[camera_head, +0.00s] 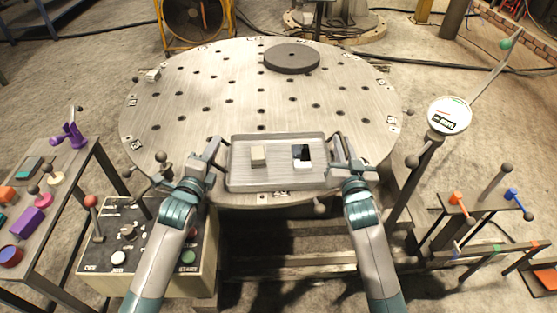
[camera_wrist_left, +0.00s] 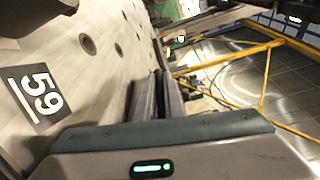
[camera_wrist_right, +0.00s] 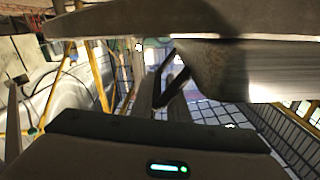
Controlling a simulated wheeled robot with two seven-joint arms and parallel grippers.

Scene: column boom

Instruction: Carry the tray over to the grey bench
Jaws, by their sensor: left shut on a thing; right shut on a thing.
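The tray (camera_head: 277,184) is a shallow grey rectangle at the near edge of the round perforated table (camera_head: 228,95). A beige block (camera_head: 258,155) and a black-and-white block (camera_head: 302,156) lie in it, apart from each other. My left gripper (camera_head: 214,156) is shut on the tray's left handle, and my right gripper (camera_head: 341,152) is shut on its right handle. The tray looks level; I cannot tell whether it touches the table. The wrist views show the fingers closed together, in the left (camera_wrist_left: 156,98) and the right (camera_wrist_right: 170,90). I cannot tell which surface is the grey bench.
A narrow grey-topped table (camera_head: 62,170) with several coloured items stands at left. A control box (camera_head: 150,240) with knobs is below my left arm. A dark disc (camera_head: 292,58) lies on the round table's far side. A dial gauge (camera_head: 449,115) and a small lever stand (camera_head: 483,208) are at right.

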